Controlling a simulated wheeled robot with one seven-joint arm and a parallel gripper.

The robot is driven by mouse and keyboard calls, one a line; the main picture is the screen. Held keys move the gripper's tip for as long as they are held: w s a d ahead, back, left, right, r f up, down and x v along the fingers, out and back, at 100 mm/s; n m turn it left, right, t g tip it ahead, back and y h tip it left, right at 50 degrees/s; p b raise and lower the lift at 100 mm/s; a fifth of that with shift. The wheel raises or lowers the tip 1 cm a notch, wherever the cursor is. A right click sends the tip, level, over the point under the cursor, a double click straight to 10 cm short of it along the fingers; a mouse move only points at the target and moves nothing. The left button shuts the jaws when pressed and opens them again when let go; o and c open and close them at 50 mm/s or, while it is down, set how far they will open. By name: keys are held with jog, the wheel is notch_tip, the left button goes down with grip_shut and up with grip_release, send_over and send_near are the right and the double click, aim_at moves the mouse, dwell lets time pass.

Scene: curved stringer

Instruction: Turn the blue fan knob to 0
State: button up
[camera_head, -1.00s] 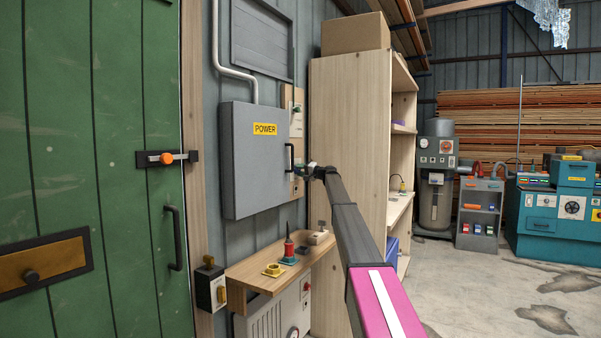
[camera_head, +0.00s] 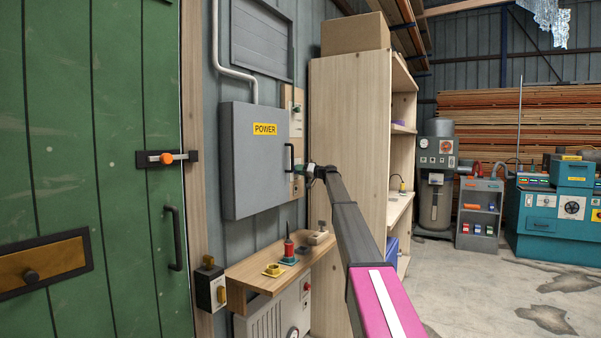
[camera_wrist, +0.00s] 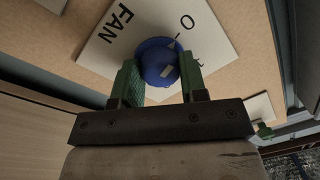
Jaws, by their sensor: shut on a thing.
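The blue fan knob (camera_wrist: 158,62) sits on a white plate (camera_wrist: 122,30) marked FAN in the wrist view. Its pale pointer mark lies on its face, and a 0 and a dash are printed beside it. My gripper (camera_wrist: 160,80) is shut on the knob, with one green finger on each side. In the head view my gripper (camera_head: 312,172) is at the wooden panel just right of the grey POWER box (camera_head: 255,165). The knob is hidden there behind the gripper and the box.
A small wooden ledge (camera_head: 250,276) with several small items is below. Another green control (camera_wrist: 264,130) is at the right in the wrist view. The green door (camera_head: 90,120) is at the left.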

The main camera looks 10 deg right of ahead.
jog(key=shift+f, duration=0.1)
jog(key=o, duration=0.9)
jog(key=shift+o, duration=0.2)
jog(key=v, duration=1)
jog(key=shift+s+d, duration=0.25)
jog(key=shift+d, duration=0.05)
